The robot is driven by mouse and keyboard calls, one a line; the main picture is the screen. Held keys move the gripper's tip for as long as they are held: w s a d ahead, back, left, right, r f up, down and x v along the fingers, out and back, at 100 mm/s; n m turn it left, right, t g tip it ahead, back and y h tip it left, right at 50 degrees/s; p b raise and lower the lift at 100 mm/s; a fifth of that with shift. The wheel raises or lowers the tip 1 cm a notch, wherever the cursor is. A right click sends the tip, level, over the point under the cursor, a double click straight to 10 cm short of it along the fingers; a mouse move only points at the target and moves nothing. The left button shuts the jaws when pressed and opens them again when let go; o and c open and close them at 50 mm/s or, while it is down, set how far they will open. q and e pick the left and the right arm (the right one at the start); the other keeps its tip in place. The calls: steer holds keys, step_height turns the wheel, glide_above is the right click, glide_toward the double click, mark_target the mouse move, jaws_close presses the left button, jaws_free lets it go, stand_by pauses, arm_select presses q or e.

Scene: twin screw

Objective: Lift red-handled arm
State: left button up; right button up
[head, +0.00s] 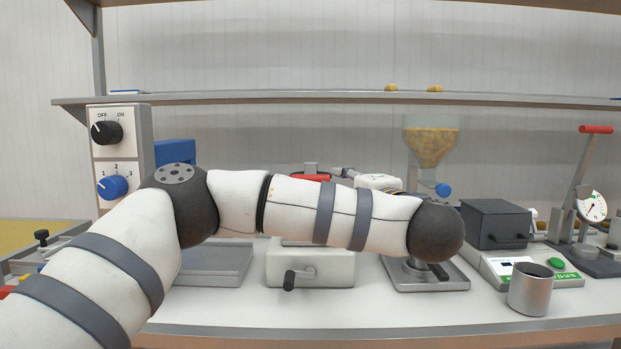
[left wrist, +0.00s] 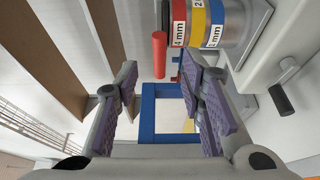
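A red cylindrical handle (left wrist: 159,54) shows in the left wrist view, ahead of and between my open fingers, apart from both. How it is mounted is unclear. My left gripper (left wrist: 159,76) is open and empty, with purple pads. In the head view my left arm crosses the middle and hides its gripper. Something red (head: 310,177) shows just above the forearm, mostly hidden; I cannot tell whether it is the same handle. Another red-handled lever (head: 596,129) stands raised at the far right, above a dial gauge (head: 591,206). My right gripper is not in view.
Beside the handle are red, yellow and blue rings (left wrist: 197,22) marked in mm. A blue frame (left wrist: 160,113) lies beyond the fingers. A cranked white box (head: 325,271), a hopper (head: 431,146), a dark box (head: 497,223) and a metal cup (head: 531,290) crowd the bench.

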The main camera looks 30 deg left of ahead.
mark_target(313, 178)
arm_select(q)
steer(key=x, duration=1)
steer(key=shift+s+a+f+b, duration=0.15)
steer(key=shift+a+b, duration=0.25)
steer(key=shift+a, duration=0.15)
steer(key=shift+w+a, duration=0.2)
steer(key=shift+a, duration=0.15)
steer(key=shift+r, duration=0.2)
jaws_close()
